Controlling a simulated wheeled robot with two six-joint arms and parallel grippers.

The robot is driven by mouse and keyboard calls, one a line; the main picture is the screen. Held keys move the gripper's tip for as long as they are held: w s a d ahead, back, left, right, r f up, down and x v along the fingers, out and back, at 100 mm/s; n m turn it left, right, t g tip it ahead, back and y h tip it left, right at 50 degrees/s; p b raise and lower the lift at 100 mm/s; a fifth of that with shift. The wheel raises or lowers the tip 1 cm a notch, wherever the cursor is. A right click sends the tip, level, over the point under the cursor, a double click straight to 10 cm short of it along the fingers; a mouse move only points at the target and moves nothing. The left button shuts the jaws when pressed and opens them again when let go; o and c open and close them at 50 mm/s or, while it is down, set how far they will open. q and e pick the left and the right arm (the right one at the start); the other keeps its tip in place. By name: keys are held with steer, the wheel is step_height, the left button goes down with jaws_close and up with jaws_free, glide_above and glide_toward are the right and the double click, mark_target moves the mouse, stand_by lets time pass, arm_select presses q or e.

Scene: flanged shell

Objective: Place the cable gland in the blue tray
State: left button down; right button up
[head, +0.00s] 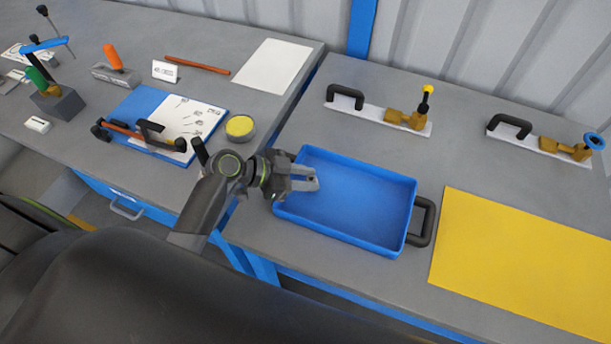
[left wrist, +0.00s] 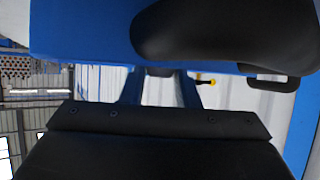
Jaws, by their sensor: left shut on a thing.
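The blue tray (head: 345,237) lies on the grey bench in the middle of the head view, its inside floor bare where visible. My left gripper (head: 312,182) is over the tray's left wall, fingers pointing right over the tray. In the left wrist view its two fingers (left wrist: 162,88) stand apart with a small dark thing between their tips. I take this for the cable gland (left wrist: 155,72), but its shape is mostly hidden. A large black rounded shape covers part of the blue in that view; I cannot tell what it is. My right gripper is not in view.
A black handle (head: 428,222) sticks out on the tray's right side. A yellow mat (head: 520,260) lies right of it. Two brass valves on white plates (head: 375,115) stand behind. A round yellow-topped tin (head: 240,127) and a blue clipboard (head: 140,103) are at the left.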

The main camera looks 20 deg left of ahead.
arm_select(q)
steer(key=c, duration=1.1)
jaws_free()
steer(key=shift+r, duration=0.1)
steer(key=b+v, duration=0.1)
steer(key=v, duration=1.1)
steer(key=shift+b, duration=0.35)
